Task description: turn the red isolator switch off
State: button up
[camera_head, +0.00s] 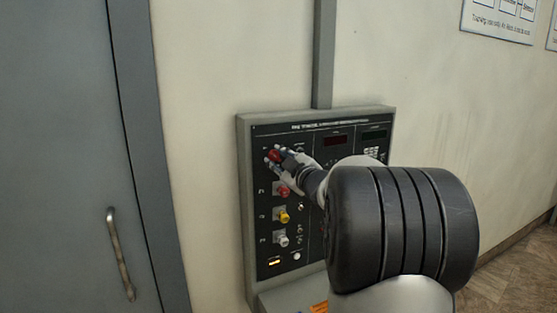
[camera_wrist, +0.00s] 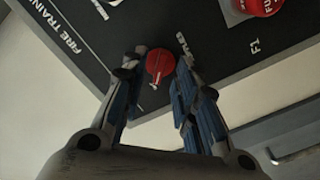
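The red isolator switch (camera_wrist: 159,66) is a round red knob with a pale pointer mark, on the upper left of the black panel; it shows partly behind the fingers in the head view (camera_head: 274,155). My gripper (camera_wrist: 160,72) has one finger on each side of the knob, with narrow gaps seeming to remain beside it. It is open around the knob; contact cannot be made out clearly. In the head view my gripper (camera_head: 276,161) reaches the panel from the right, and my arm hides the panel's lower right.
The grey-framed panel (camera_head: 244,200) is on a cream wall. Below the switch are a red knob (camera_head: 283,191), a yellow knob (camera_head: 284,216) and a white knob (camera_head: 281,240). Dark displays (camera_head: 335,140) sit at the top. A grey door (camera_head: 60,170) with a handle stands left.

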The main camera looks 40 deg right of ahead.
jog(key=v, duration=1.1)
jog(key=shift+s, duration=0.25)
